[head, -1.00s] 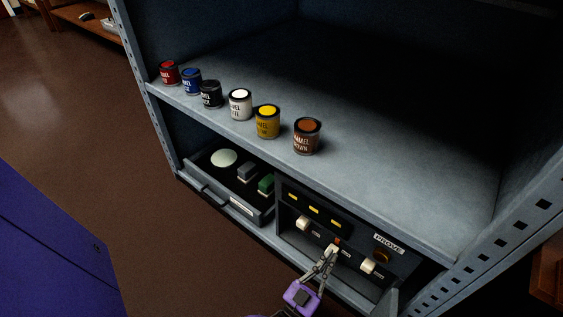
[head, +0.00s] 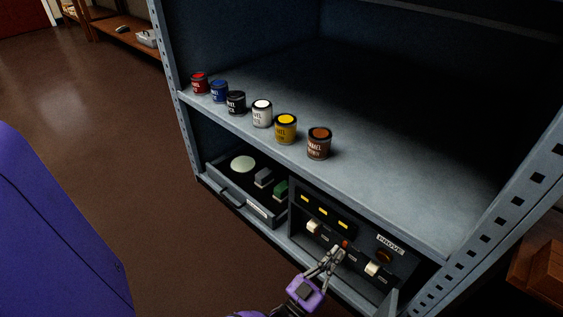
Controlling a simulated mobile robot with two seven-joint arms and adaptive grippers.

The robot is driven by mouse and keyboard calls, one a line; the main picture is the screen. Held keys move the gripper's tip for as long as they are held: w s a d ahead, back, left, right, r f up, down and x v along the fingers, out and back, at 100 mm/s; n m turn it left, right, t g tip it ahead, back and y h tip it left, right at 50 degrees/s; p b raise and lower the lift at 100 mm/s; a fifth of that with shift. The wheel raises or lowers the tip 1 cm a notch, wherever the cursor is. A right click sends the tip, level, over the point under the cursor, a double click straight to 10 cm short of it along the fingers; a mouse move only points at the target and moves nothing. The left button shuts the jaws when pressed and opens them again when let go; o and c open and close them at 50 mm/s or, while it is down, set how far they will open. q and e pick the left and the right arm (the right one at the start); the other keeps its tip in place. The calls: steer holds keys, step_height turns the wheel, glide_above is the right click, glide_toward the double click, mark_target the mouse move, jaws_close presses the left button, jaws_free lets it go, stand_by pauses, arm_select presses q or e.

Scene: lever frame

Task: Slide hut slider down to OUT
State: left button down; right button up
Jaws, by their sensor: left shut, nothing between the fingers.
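A dark slider panel (head: 355,232) sits on the lower shelf, with a PROVE label at its upper right. A white slider knob (head: 313,227) shows at its left and another white knob (head: 372,268) at its right. The labels under the knobs are too small to read, so I cannot tell which is the hut slider. My right gripper is not in view.
A tray (head: 217,188) with a pale disc and grey and green blocks stands left of the panel. Several paint tins, including a brown one (head: 319,143), line the shelf above. A shelf post (head: 500,210) rises at the right. Floor is free at left.

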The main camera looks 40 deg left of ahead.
arm_select(q)
steer(key=p+v, duration=0.1)
steer(key=v, duration=0.8)
steer(key=s+d+r+g+h+p, duration=0.1)
steer(key=s+r+g+p, duration=0.6)
steer(key=s+r+p, duration=0.7)
steer(key=s+d+p, duration=0.1)
steer(key=s+p, duration=0.3)
steer(key=p, duration=0.3)
steer(key=shift+s+d+r+m+h, duration=0.2)
steer(key=shift+d+r+m+h, duration=0.05)
steer(key=shift+d+m+h, duration=0.1)
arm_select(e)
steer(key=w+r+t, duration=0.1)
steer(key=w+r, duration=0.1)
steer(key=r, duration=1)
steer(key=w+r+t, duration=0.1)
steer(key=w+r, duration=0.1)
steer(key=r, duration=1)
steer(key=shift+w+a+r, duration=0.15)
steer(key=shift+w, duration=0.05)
arm_select(q)
steer(key=shift+f, duration=0.15)
